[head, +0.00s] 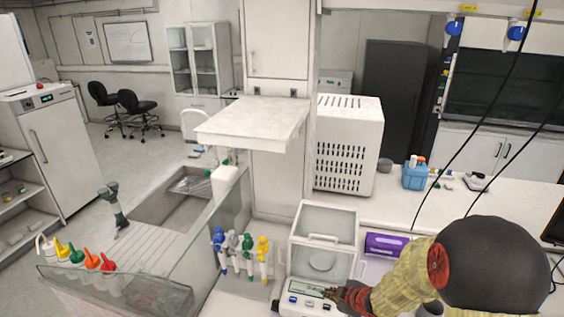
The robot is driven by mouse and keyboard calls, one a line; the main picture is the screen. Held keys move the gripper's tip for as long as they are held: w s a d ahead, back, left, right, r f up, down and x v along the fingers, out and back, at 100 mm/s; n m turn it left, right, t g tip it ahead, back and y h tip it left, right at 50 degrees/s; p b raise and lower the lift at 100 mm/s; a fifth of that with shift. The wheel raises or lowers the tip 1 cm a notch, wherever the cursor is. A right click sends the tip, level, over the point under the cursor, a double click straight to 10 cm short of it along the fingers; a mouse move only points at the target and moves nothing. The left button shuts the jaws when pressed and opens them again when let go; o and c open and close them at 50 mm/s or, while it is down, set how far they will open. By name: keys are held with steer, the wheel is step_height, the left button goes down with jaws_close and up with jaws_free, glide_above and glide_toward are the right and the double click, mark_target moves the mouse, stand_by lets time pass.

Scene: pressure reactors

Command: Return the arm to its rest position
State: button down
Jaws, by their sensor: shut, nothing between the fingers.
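My arm comes in from the lower right of the head view. Its large dark rounded link and yellowish sleeve-like links show there. My gripper (333,293) is at the front of a balance (300,300), close to its display and buttons. The gripper is small in the picture and looks shut, with nothing seen in it. I cannot tell whether it touches the balance. The balance's clear glass draft shield (325,230) stands just behind the gripper, with a round pan inside.
Several coloured pipettes (240,255) stand left of the balance by a glass panel (222,245). A purple box (386,244) is right of it. A white vented box (348,145) and blue container (416,176) stand behind. Dark cables hang at right. Squeeze bottles (75,255) stand at left.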

steer(key=s+d+f+m+g+h, duration=0.2)
steer(key=s+d+f+m+h, duration=0.1)
steer(key=s+d, duration=0.15)
steer(key=s+d+r+m+g+h+b, duration=0.25)
steer(key=s+d+r+m, duration=0.3)
steer(key=s, duration=0.35)
steer(key=s+a+r+m+t+y+b, duration=0.1)
steer(key=s+a+r+m+b, duration=0.1)
steer(key=s+a+r+b, duration=0.2)
steer(key=s+a+r+m+t+y+b, duration=0.1)
steer(key=s+a+r+b, duration=0.3)
steer(key=s+r, duration=0.6)
steer(key=shift+s+a+r+m, duration=0.4)
steer(key=shift+s+a+m, duration=0.45)
steer(key=shift+a, duration=0.25)
steer(key=c, duration=2.6)
jaws_free()
steer(key=shift+w, duration=0.1)
